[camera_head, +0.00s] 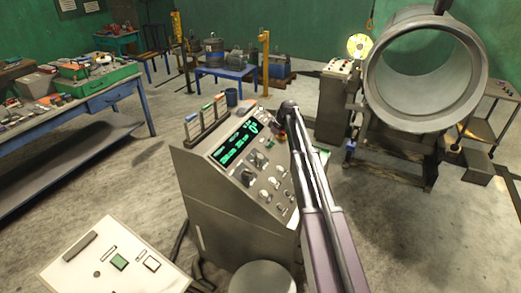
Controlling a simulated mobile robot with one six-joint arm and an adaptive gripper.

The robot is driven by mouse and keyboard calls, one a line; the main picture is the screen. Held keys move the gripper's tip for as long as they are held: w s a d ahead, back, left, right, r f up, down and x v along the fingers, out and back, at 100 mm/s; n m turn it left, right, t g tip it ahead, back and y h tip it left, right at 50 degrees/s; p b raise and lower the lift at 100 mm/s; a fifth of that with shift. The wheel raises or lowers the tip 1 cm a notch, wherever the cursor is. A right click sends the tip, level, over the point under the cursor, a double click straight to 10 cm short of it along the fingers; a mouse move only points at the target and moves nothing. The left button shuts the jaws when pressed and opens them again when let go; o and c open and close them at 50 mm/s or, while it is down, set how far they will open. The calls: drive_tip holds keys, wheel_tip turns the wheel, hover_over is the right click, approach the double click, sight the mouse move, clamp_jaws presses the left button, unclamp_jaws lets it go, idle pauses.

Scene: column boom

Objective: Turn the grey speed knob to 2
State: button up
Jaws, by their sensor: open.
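The control console (215,200) stands in the middle, with a sloped panel facing right. A dark round knob (256,158) sits below the lit green display (236,145). Another dark knob (246,177) is lower left of it. Several small pale knobs (264,194) are on the lower right of the panel. Labels are too small to read, so I cannot tell which is the grey speed knob or where it points. My arm reaches up past the panel's right edge and covers part of it. I can make out no gripper fingers.
A slanted white panel (110,262) with a green button is at lower left. A grey round-topped object (262,278) stands in front of the console. A large metal ring (426,115) on a stand is at right. A cluttered workbench (100,100) is at left. Floor between is mostly clear.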

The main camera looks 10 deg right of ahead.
sight(261, 156)
drive_tip(key=shift+p+v, duration=0.5)
drive_tip(key=shift+v, duration=0.35)
drive_tip(key=shift+a+f, duration=0.1)
drive_tip(key=shift+f, duration=0.1)
drive_tip(key=b+x, duration=0.8)
drive_tip(key=x, duration=0.1)
drive_tip(key=b+x, duration=0.4)
drive_tip(key=shift+s+f+b, duration=0.1)
drive_tip(key=shift+f+b, duration=0.2)
drive_tip(key=shift+b, duration=0.1)
idle(0.3)
drive_tip(key=c, duration=1.2)
